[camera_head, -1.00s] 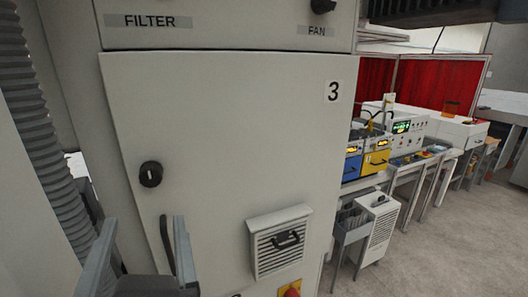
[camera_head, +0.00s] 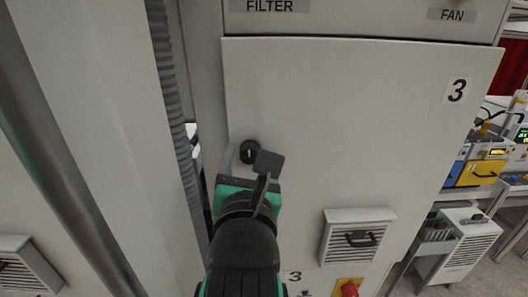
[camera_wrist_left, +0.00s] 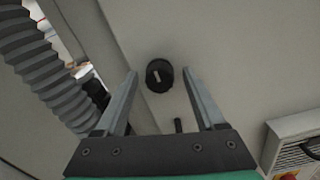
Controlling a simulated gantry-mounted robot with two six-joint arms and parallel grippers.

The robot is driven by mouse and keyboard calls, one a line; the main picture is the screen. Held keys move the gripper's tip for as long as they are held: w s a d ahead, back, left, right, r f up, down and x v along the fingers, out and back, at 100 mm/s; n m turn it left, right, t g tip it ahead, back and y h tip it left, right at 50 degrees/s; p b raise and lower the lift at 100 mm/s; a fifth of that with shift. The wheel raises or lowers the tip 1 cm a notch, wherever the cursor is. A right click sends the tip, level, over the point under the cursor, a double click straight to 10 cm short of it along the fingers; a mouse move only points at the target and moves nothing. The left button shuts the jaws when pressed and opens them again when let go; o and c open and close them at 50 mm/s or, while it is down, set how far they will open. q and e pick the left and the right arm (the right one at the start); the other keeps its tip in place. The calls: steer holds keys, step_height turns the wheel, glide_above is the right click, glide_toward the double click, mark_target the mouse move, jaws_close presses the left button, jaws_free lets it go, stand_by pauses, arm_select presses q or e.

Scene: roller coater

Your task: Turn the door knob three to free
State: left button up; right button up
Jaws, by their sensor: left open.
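The black round door knob (camera_head: 249,151) sits near the left edge of the grey cabinet door (camera_head: 350,130) that carries the label 3 (camera_head: 457,91). In the left wrist view the knob (camera_wrist_left: 159,75) shows a short pale mark, close to upright and slightly tilted. My left gripper (camera_head: 248,157) is open, pointing at the door. In the left wrist view its fingertips (camera_wrist_left: 160,72) appear on both sides of the knob, with gaps on each side. Whether they reach the knob's depth is unclear. My right gripper is not in view.
A vent box (camera_head: 354,236) with a black handle is on the door's lower part, above a red switch on a yellow plate (camera_head: 348,288). A ribbed hose (camera_head: 172,110) runs left of the door. A small dark handle (camera_wrist_left: 178,125) is below the knob.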

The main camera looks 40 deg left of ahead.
arm_select(q)
jaws_close()
stand_by(0.3)
steer(key=shift+m, duration=0.4)
steer(key=m, duration=0.3)
steer(key=shift+m, duration=0.3)
steer(key=m, duration=1.3)
steer(key=shift+m, duration=0.4)
